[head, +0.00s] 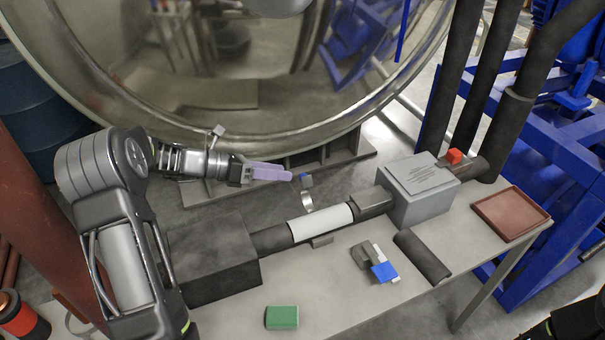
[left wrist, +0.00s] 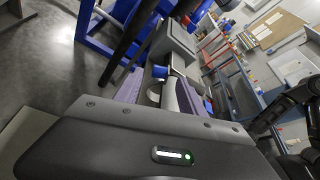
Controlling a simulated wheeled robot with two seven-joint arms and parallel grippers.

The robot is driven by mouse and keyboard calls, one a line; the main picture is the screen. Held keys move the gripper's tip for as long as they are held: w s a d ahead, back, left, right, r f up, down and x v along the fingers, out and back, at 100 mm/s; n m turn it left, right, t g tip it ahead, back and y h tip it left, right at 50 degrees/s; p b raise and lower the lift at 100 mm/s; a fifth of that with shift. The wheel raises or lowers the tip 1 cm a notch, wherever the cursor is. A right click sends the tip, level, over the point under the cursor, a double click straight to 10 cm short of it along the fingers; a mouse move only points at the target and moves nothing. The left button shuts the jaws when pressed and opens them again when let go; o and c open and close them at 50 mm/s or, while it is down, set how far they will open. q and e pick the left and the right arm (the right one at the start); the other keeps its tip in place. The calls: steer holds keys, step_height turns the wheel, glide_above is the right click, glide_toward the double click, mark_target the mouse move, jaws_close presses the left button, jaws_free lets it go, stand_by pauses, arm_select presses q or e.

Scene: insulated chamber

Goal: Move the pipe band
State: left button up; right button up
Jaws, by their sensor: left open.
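The pipe band, as far as I can tell, is a thin curved metal strip (head: 307,201) with a blue block at its top. It stands upright at the far side of the pipe, close to the white pipe section (head: 320,222). My left gripper (head: 276,173) is open, with purple fingers, and is a little left of the blue block, apart from it in the head view. In the left wrist view the band (left wrist: 154,92) shows between the finger pads (left wrist: 158,97), beyond the gripper body. Its lower part is partly hidden there. My right gripper is not clearly seen.
A grey box (head: 418,190) stands on the pipe line, with a red block (head: 453,156) behind. A blue-and-grey piece (head: 383,271), a dark half shell (head: 422,257), a green block (head: 282,317) and a red tray (head: 511,214) lie on the table. A large metal vessel ring is behind.

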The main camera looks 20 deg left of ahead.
mark_target(302, 175)
arm_select(q)
steer(key=p+x, duration=0.1)
steer(key=x, duration=0.6)
steer(key=shift+w+d+p, duration=0.1)
steer(key=shift+p, duration=0.3)
jaws_close()
stand_by(1.0)
